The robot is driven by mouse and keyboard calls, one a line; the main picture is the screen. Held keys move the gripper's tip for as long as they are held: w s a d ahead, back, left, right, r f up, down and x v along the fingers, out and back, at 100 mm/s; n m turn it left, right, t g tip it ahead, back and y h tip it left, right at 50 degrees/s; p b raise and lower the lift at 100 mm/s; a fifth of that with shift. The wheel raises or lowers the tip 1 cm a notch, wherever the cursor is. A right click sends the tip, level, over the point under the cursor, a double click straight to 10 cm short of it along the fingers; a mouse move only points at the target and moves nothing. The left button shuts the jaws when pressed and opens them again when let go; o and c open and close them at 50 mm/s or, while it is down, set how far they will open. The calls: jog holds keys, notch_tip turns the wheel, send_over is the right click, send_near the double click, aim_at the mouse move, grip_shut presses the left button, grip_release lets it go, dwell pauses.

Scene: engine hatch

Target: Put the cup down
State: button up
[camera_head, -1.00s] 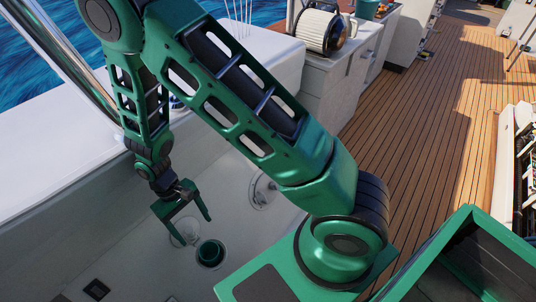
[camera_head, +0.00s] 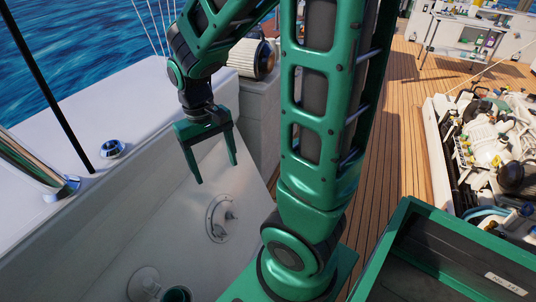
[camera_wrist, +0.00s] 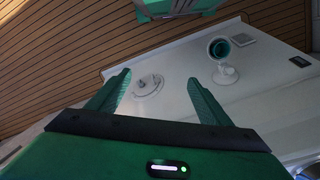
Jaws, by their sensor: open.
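In the wrist view the cup (camera_wrist: 219,48) is seen from above, right of the fingers, close to a round white fitting (camera_wrist: 226,73).
A round fitting (camera_head: 220,218) is on the basin wall. A white ledge (camera_head: 125,130) with a metal rail (camera_head: 35,165) runs along the left. A wood deck (camera_head: 400,150) lies to the right, with an open engine hatch (camera_head: 500,140) beyond it.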

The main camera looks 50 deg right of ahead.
jog(key=s+d+r+m, duration=0.1)
jog(key=s+d+r, duration=0.2)
jog(key=s, duration=0.4)
jog(key=s+d+r+m+t, duration=0.1)
jog(key=s+d+r+m, duration=0.1)
jog(key=s, duration=0.4)
jog(key=shift+s+d+r+m, duration=0.35)
jog(key=shift+d+r, duration=0.2)
jog(key=shift+d, duration=0.25)
